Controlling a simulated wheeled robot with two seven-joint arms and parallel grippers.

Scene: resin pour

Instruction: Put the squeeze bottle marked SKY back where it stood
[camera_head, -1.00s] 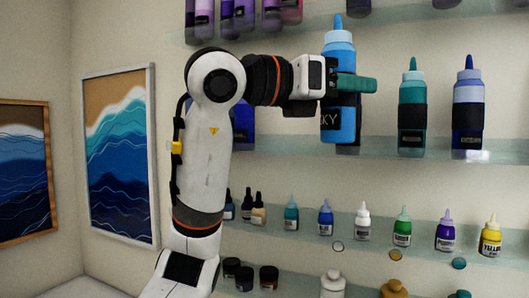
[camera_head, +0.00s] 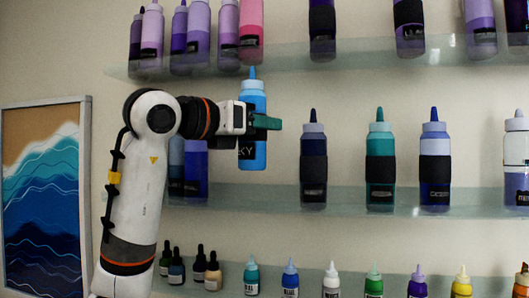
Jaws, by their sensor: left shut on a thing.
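The SKY squeeze bottle (camera_head: 252,150) is bright blue with a paler top and a blue nozzle. Its black label shows "KY"; the label's left part is cut off from view. My left gripper (camera_head: 262,122) is shut around its upper body, a green finger pad across the front. The bottle is upright, its base above the line of the middle glass shelf (camera_head: 260,194). It appears before the gap between the blue bottles (camera_head: 195,165) at left and a navy bottle (camera_head: 313,165) at right. Its distance from the shelf is unclear. My right gripper is out of view.
A teal bottle (camera_head: 380,165) and a blue-lavender bottle (camera_head: 434,165) stand farther right on the middle shelf. Purple and pink bottles stand on the upper shelf (camera_head: 290,56) above. Small dropper and paint bottles line the lower row. A framed wave picture (camera_head: 45,200) hangs at left.

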